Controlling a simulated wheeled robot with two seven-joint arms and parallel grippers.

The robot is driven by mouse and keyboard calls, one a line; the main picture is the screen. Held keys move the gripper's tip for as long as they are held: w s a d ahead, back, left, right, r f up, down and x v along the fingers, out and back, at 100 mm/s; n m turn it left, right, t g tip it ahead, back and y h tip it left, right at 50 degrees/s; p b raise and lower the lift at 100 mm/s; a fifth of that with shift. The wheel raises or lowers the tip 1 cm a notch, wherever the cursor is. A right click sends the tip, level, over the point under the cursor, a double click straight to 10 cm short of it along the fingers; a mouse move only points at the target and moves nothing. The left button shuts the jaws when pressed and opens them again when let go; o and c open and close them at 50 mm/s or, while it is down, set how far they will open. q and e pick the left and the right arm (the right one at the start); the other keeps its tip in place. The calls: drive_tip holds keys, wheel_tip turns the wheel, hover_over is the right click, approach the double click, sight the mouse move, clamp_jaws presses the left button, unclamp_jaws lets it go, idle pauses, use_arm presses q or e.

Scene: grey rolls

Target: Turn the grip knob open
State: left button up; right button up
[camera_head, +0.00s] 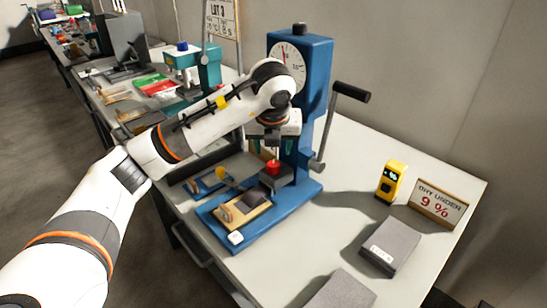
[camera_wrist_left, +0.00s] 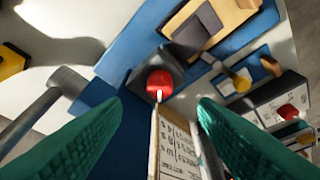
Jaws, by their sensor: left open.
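A red knob (camera_head: 273,167) with a white mark sits on a dark block on the blue press base (camera_head: 262,222). I take it for the grip knob. In the left wrist view the red knob (camera_wrist_left: 159,80) lies just beyond and between the fingertips. My left gripper (camera_head: 273,141) is open, pointing down above the knob, apart from it. Its green fingers (camera_wrist_left: 158,108) stand on both sides with nothing between them. A yellow knob (camera_head: 221,173) is to the left of the red one. My right gripper is not in view.
The blue press column (camera_head: 314,75) with a dial stands behind my arm. Its lever (camera_head: 333,115) sticks out to the right. A yellow meter (camera_head: 391,182), a sign (camera_head: 437,203) and grey blocks (camera_head: 390,246) are on the right of the table. A teal machine (camera_head: 208,66) is further back.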

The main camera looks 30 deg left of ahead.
use_arm(q)
drive_tip(key=shift+v, duration=2.3)
drive_tip(key=shift+f, duration=0.1)
